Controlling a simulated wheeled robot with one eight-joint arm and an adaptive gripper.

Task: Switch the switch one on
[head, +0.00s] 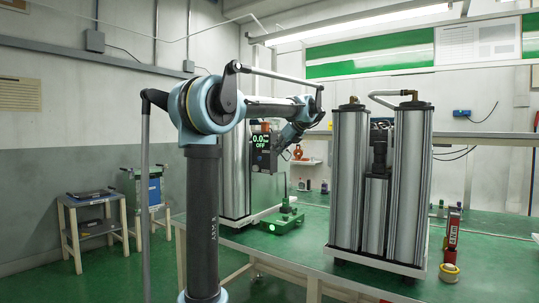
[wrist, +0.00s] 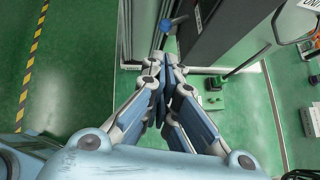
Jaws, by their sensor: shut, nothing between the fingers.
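My gripper (wrist: 167,60) is shut and empty, its fingertips together near the top middle of the wrist view. A blue knob (wrist: 166,25) on a short stem sits just beyond the fingertips, beside a dark box (wrist: 222,32); I cannot tell whether the fingertips touch it. In the head view a dark box with a lit display (head: 261,140) reads "0.0" and "OFF", and my arm's end is just to its right. No label for switch one is readable, so I cannot tell whether the knob is that switch.
A green device (head: 282,221) stands on the green bench below my arm. Metal sieve columns (head: 408,185) stand on a white base to the right. A red-labelled item (head: 452,236) stands at the right. A low side table (head: 90,222) stands at the left wall.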

